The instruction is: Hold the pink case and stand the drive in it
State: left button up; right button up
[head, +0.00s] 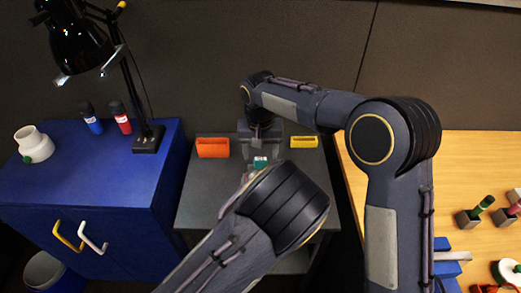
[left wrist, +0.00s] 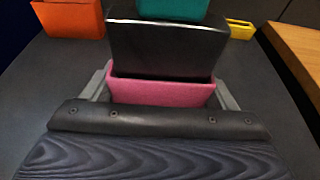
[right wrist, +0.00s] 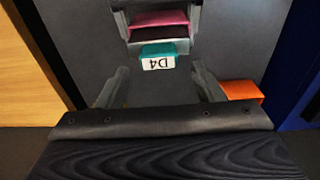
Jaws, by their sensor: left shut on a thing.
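The pink case (left wrist: 165,93) is gripped between the fingers of my left gripper (left wrist: 163,88), which is shut on it. The black drive (left wrist: 165,42) with a teal end (left wrist: 185,8) stands in the case, its lower part hidden by the case wall. In the right wrist view the drive's teal end (right wrist: 160,49) carries a white "D4" label, with the pink case (right wrist: 158,19) beyond. My right gripper (right wrist: 158,85) is open and empty, with the drive just past its fingertips. In the head view the teal end (head: 260,161) shows small; my forearm hides most of the case.
An orange holder (head: 212,148) and a yellow holder (head: 304,142) stand on the grey table (head: 200,190) at its back. A blue cabinet (head: 100,185) with a black lamp (head: 80,45) is left. A wooden table (head: 460,160) with small objects is right.

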notch_tip(320, 180, up, 12)
jog(key=shift+s, duration=0.35)
dwell(0.6)
notch_tip(320, 180, up, 11)
jog(key=shift+s, duration=0.25)
dwell(0.9)
pick_arm(q)
jog(key=o, duration=0.8)
jog(key=shift+s, duration=0.1)
jog(key=v, duration=1.2)
